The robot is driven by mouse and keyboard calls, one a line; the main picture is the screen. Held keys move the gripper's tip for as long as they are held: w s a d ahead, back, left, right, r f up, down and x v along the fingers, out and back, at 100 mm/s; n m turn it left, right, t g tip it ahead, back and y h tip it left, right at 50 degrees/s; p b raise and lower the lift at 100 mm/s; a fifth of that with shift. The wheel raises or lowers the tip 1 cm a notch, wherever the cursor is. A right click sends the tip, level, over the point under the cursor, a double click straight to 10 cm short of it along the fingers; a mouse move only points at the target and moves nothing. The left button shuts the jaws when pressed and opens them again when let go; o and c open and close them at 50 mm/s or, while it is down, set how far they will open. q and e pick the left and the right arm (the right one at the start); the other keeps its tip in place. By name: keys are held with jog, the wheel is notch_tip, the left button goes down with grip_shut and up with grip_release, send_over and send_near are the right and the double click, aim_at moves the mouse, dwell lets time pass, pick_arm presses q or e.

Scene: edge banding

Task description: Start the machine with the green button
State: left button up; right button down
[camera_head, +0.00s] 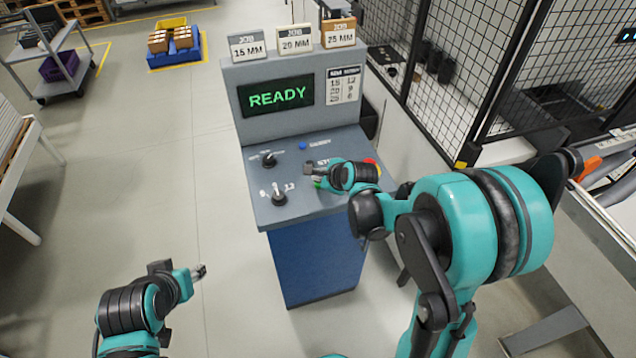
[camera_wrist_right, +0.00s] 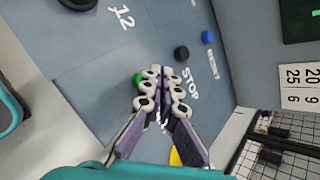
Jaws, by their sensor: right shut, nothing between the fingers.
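The green button (camera_head: 318,184) is on the sloped top of the grey control console (camera_head: 312,208), mostly hidden by my right gripper (camera_head: 311,171). In the right wrist view a green sliver of the button (camera_wrist_right: 138,78) shows just left of the fingertips of my right gripper (camera_wrist_right: 163,80). Those fingers are shut and empty, over the panel by the STOP label. I cannot tell whether they touch the button. The console screen (camera_head: 277,96) reads READY in green. My left gripper (camera_head: 199,272) hangs over the floor, away from the console; its finger opening is unclear.
Near the button are two black knobs (camera_head: 268,159), (camera_head: 279,198), a blue button (camera_head: 302,146) and a red button (camera_head: 372,165). Three job cards (camera_head: 295,41) stand on top of the console. A black mesh fence (camera_head: 460,60) is at right.

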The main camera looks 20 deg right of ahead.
jog(key=shift+f, duration=0.1)
jog(key=shift+f+b, duration=0.35)
jog(key=shift+b, duration=0.1)
